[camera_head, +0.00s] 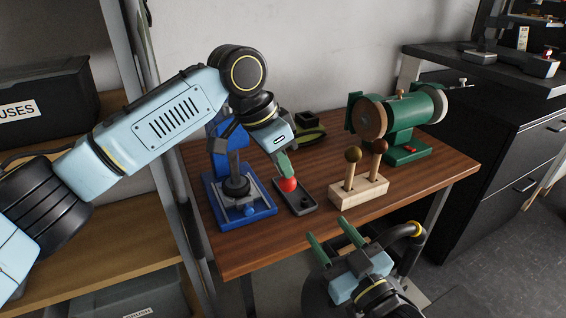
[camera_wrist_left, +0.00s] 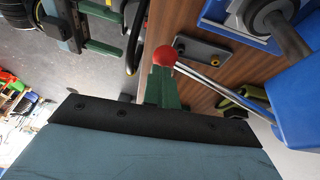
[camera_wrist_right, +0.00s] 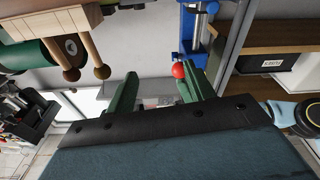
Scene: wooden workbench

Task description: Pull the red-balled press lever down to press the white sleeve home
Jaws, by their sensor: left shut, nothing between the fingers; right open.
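The blue press (camera_head: 258,209) stands at the left end of the workbench. Its lever ends in a red ball (camera_head: 288,184). In the left wrist view the silver lever (camera_wrist_left: 215,80) runs from the red ball (camera_wrist_left: 164,56) down right to the blue body. My left gripper (camera_head: 284,170) is shut and empty, its green fingertips (camera_wrist_left: 160,72) right at the ball; I cannot tell whether they touch it. The white sleeve cannot be made out; my left arm covers part of the press. My right gripper (camera_head: 331,238) is open and empty off the bench's front edge.
A grey tray (camera_head: 302,206) lies beside the press. A wooden block with ball-topped pegs (camera_head: 358,192) and a green machine (camera_head: 403,137) stand to the right. A green-and-black object (camera_head: 307,137) lies behind. The front strip of the bench (camera_head: 270,240) is clear.

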